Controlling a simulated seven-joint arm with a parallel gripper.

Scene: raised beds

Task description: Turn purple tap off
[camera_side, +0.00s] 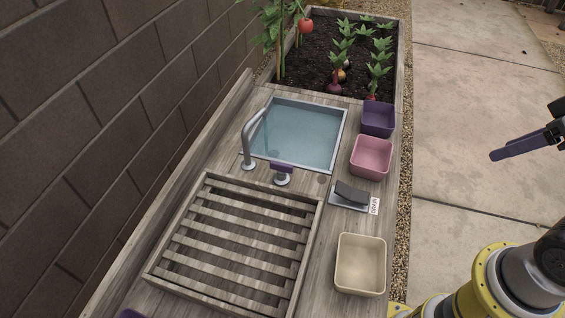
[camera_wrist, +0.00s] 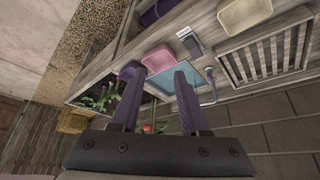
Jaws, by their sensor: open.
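The purple tap handle (camera_side: 282,167) sits on a short silver base at the near edge of the sink, beside the curved grey spout (camera_side: 250,145). The sink (camera_side: 342,140) holds bluish water. I cannot tell whether water runs from the spout. My gripper (camera_side: 493,156) has purple fingers and hangs over the paving at the right, well apart from the tap. In the wrist view my gripper (camera_wrist: 158,72) is open, with nothing between its fingers.
A purple bin (camera_side: 378,120), a pink bin (camera_side: 371,157) and a cream bin (camera_side: 360,266) line the right edge of the bench. A slatted rack (camera_side: 235,240) is in front of the tap. A brick wall (camera_side: 110,110) bounds the left.

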